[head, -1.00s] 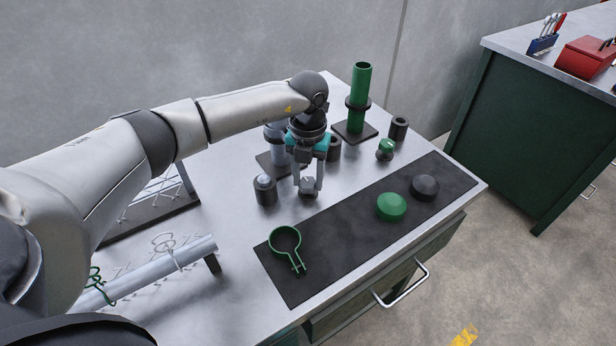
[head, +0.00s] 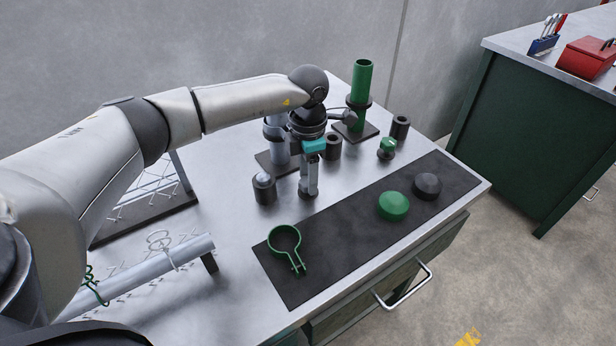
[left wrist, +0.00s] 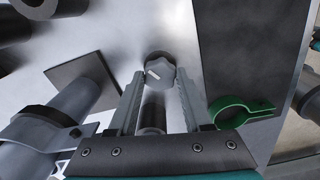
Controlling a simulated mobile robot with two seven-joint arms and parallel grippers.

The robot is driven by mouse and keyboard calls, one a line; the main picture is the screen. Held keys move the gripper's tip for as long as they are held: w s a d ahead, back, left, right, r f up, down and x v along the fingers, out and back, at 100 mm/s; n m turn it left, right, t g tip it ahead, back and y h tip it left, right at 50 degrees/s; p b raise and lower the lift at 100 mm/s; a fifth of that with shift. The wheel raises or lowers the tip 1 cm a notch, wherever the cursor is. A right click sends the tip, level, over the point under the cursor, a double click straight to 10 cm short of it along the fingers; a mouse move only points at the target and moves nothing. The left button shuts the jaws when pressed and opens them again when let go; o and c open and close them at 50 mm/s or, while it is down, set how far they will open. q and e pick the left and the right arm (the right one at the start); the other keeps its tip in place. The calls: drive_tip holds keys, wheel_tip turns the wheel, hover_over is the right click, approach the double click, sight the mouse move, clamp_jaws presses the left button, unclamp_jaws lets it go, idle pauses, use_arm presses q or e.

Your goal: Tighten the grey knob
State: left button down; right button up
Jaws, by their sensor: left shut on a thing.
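The grey knob (left wrist: 160,72) shows in the left wrist view, with a lobed rim and a short white mark on its face. My left gripper (left wrist: 157,80) has one finger on each side of it and is shut on it. In the head view the gripper (head: 308,188) points straight down at the tabletop, its fingers seen nearly edge-on. The knob is mostly hidden behind them there. I cannot tell what the knob sits on. My right gripper is in neither view.
A grey pipe on a base (head: 277,150) and a grey-topped dark cup (head: 264,188) stand close by. A green pipe (head: 361,85) stands behind. The dark mat (head: 340,237) in front bears a green ring clamp (head: 299,265), a green knob (head: 393,206) and a dark knob (head: 427,186).

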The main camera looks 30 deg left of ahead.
use_arm(q)
drive_tip(key=m+b, duration=0.1)
drive_tip(key=m, duration=0.6)
drive_tip(key=shift+b, duration=0.4)
drive_tip(key=m+b, duration=0.1)
drive_tip(key=m, duration=0.3)
drive_tip(key=shift+w, duration=0.1)
drive_tip(key=m, duration=0.3)
drive_tip(key=shift+m+b, duration=0.3)
drive_tip(key=shift+b, duration=0.1)
drive_tip(key=shift+m, duration=0.7)
drive_tip(key=shift+m+b, duration=0.3)
drive_tip(key=shift+m, duration=0.5)
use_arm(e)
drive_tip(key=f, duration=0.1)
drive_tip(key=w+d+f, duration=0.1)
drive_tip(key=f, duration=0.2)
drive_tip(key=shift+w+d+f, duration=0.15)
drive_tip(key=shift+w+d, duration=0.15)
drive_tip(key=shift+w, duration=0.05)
use_arm(q)
drive_tip(key=shift+m, duration=0.4)
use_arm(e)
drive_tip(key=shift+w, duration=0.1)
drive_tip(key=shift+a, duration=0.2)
